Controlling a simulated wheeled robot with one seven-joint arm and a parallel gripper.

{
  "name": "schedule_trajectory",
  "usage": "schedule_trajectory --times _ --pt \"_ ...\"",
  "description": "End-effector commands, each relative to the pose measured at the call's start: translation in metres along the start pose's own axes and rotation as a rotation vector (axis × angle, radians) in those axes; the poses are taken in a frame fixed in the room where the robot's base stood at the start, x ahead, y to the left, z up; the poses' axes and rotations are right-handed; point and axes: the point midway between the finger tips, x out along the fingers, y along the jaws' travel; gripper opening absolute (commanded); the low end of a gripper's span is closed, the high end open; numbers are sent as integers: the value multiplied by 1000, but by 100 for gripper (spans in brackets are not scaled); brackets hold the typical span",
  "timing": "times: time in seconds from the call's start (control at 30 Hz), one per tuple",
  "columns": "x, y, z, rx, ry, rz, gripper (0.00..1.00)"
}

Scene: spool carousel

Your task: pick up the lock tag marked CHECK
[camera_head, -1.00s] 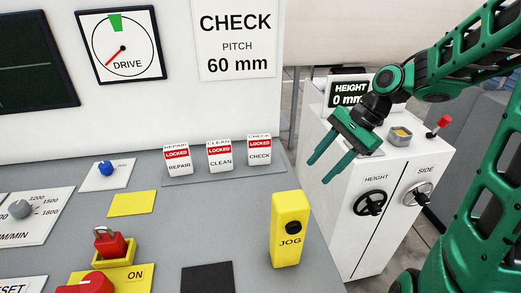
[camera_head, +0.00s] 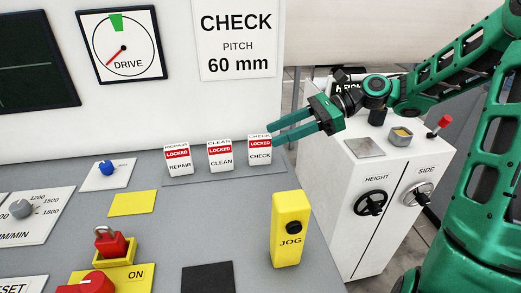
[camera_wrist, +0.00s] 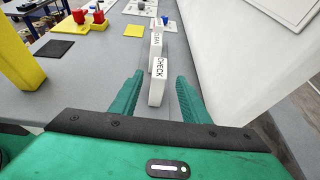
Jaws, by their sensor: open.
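The CHECK lock tag (camera_head: 260,150) is white with a red LOCKED band and stands upright at the right end of a row of tags. In the wrist view the CHECK tag (camera_wrist: 159,82) shows from its edge and top, between and just beyond my fingertips. My gripper (camera_head: 272,136) is open and empty, reaching in from the right beside the tag's upper part. In the wrist view my gripper's green fingers (camera_wrist: 160,78) lie either side of the tag's line. Whether either finger touches the tag cannot be told.
The CLEAN tag (camera_head: 220,155) and the REPAIR tag (camera_head: 178,160) stand left of it on the same grey strip (camera_head: 200,178). The white wall panel (camera_head: 150,120) rises close behind. The yellow JOG box (camera_head: 289,230) stands in front at the right.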

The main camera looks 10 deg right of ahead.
Motion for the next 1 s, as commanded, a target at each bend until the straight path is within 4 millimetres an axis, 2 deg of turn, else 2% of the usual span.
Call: schedule_trajectory --times 0.27,0.53,0.87,1.0 --pt "21 1 -1 0 1 2 42" --pt "56 1 -4 -1 0 3 42" --pt "63 0 -4 -1 2 0 42" --pt "63 0 -4 0 2 0 11"
